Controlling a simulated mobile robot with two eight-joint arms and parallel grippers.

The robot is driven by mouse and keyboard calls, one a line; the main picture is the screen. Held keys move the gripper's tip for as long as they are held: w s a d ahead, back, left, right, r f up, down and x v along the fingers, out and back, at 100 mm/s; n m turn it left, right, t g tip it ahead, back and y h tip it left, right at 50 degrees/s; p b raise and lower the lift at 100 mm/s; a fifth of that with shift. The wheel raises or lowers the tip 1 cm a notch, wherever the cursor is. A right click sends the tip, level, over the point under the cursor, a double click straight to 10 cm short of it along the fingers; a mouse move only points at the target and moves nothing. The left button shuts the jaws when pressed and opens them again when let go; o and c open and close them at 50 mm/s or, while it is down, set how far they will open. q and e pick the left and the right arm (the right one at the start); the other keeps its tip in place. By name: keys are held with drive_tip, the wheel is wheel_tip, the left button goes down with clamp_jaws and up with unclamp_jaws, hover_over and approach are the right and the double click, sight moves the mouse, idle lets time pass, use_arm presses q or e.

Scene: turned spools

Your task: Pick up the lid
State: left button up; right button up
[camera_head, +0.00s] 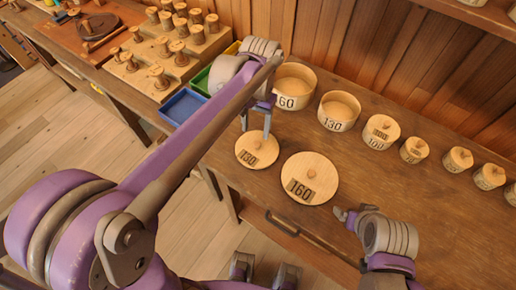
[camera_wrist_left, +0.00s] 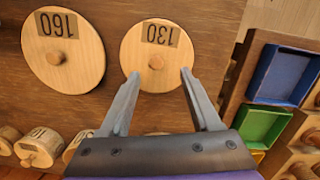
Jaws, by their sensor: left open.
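A round wooden lid marked 130 (camera_head: 250,160) lies flat on the table, its small knob up. A larger lid marked 160 (camera_head: 320,168) lies to its right. My left gripper (camera_head: 255,132) is open and empty, pointing down near the 130 lid. In the left wrist view its fingertips (camera_wrist_left: 160,76) appear on either side of the 130 lid's knob (camera_wrist_left: 156,62); I cannot tell how high they are above it. The 160 lid (camera_wrist_left: 82,68) is at the left there. My right gripper (camera_head: 346,216) is low over the table's front; its jaw state is unclear.
Open round boxes marked 60 (partly hidden) (camera_head: 297,96) and 130 (camera_head: 339,121) stand behind the lids. Smaller lidded boxes, including the 100 box (camera_head: 377,142), continue rightward. Blue (camera_head: 186,107) and green trays and a spool rack (camera_head: 150,85) are at left. The right table front is clear.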

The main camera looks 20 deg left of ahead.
sight(257, 144)
use_arm(q)
drive_tip(key=f, duration=0.5)
drive_tip(key=shift+s+d+f, duration=0.3)
drive_tip(key=shift+f, duration=0.1)
clamp_jaws()
